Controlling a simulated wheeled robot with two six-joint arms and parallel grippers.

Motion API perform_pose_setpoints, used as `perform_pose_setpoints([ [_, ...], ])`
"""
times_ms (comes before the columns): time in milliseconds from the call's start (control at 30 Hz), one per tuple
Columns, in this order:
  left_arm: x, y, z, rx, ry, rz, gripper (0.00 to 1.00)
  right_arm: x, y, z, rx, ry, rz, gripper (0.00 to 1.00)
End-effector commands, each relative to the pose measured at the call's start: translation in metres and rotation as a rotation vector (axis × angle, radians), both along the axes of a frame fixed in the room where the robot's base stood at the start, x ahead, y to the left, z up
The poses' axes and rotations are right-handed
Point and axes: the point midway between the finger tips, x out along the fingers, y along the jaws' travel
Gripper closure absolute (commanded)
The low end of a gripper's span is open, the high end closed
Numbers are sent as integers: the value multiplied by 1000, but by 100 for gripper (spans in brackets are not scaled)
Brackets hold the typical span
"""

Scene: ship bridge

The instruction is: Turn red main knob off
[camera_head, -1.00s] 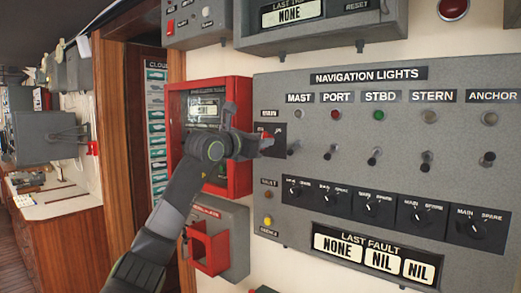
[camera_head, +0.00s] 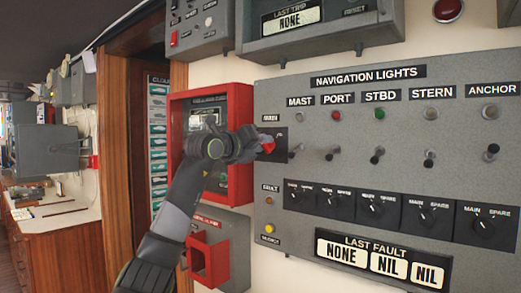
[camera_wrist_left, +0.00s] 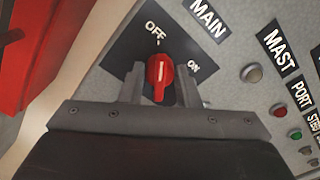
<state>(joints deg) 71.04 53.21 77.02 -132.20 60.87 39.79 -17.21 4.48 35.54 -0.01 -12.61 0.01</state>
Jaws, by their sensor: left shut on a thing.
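The red main knob (camera_head: 268,146) is on a dark plate at the left edge of the grey navigation lights panel. My left gripper (camera_head: 263,146) reaches it from the left. In the left wrist view, the knob (camera_wrist_left: 159,72) stands between the two fingers of the left gripper (camera_wrist_left: 160,84), which is shut on it. OFF is printed above the knob and ON to its right, with MAIN beyond. The knob's grip runs roughly up and down in that view, in line with the OFF side. Its base is partly hidden by the fingers. My right gripper is out of view.
The navigation lights panel (camera_head: 440,162) has several toggle switches and lamps right of the knob, and MAIN/SPARE selectors below. A red-framed box (camera_head: 240,112) stands close behind my left arm. A red guarded switch box (camera_head: 207,255) is below it.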

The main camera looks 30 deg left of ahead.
Motion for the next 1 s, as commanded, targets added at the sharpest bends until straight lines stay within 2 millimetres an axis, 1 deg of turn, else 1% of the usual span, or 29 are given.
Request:
perform_pose_setpoints([
  [200,0,0,-2,-99,9,0,93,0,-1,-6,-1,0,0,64],
  [400,0,1,-1,-142,13,0,93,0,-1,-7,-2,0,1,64],
  [867,0,1,-1,-152,13,0,93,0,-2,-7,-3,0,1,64],
  [900,0,1,-1,-152,13,0,67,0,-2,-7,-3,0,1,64],
  [1000,0,1,-1,-151,13,0,53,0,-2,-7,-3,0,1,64],
])
